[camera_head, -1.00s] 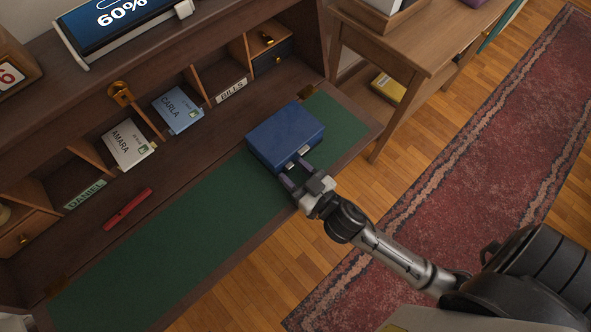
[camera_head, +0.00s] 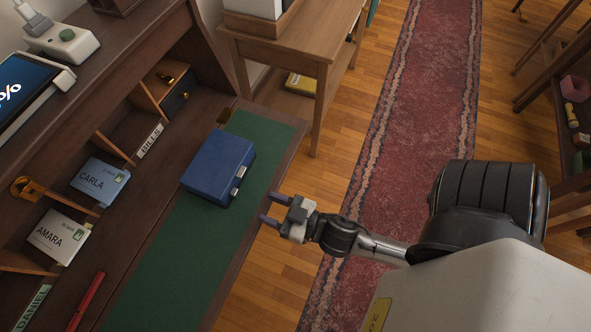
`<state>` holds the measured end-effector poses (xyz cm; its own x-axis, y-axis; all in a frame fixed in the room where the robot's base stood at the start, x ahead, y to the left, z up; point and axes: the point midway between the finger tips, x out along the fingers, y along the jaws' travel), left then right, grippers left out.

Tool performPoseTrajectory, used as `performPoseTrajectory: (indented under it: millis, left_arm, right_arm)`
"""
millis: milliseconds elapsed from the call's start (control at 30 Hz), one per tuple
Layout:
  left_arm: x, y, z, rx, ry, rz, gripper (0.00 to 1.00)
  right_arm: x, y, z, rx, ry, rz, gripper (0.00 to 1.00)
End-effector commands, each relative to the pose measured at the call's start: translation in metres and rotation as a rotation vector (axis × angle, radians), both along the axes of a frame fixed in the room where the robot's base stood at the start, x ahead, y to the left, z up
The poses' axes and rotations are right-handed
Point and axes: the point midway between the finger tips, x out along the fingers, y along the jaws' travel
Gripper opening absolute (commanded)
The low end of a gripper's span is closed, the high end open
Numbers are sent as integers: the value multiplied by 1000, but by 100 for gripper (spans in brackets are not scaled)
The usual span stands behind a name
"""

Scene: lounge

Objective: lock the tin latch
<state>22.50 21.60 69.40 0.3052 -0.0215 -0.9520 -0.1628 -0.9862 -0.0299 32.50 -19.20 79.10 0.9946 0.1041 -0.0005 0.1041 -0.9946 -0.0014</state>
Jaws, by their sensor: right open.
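The blue tin (camera_head: 217,165) sits on the green mat of the desk, its lid down. Two small silvery latches show on its right-hand front side: one nearer the back (camera_head: 241,171) and one nearer the front (camera_head: 233,192). At this size I cannot tell whether either latch is fastened. My right gripper (camera_head: 267,208) is open and empty, just right of the tin and apart from it, over the desk's front edge. Its fingers point left toward the mat. My left gripper is not in view.
The desk's green mat (camera_head: 170,262) is clear in front of the tin. Pigeonholes with a CARLA envelope (camera_head: 100,182) and an AMARA envelope (camera_head: 58,238) line the back. A red pen-like object (camera_head: 86,302) lies at lower left. A wooden side table (camera_head: 290,55) stands beyond.

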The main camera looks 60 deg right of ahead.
Motion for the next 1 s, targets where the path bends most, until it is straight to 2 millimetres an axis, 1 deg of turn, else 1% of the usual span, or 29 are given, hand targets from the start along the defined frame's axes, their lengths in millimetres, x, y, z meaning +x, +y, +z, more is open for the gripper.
performPoseTrajectory:
  millis: [33, 200, 400, 600, 1000]
  left_arm:
    - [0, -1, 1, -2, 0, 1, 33]
    - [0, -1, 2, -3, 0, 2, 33]
    - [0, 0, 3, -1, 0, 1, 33]
    - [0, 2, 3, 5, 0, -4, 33]
    - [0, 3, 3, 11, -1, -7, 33]
  right_arm:
    - [-9, -1, 0, 2, 4, -3, 49]
    - [-33, -4, 0, 1, 3, -2, 49]
    - [-51, -5, 0, 0, 1, -1, 49]
    - [-59, -6, 0, 0, -1, 0, 49]
    - [-59, -6, 0, -1, -1, 0, 49]
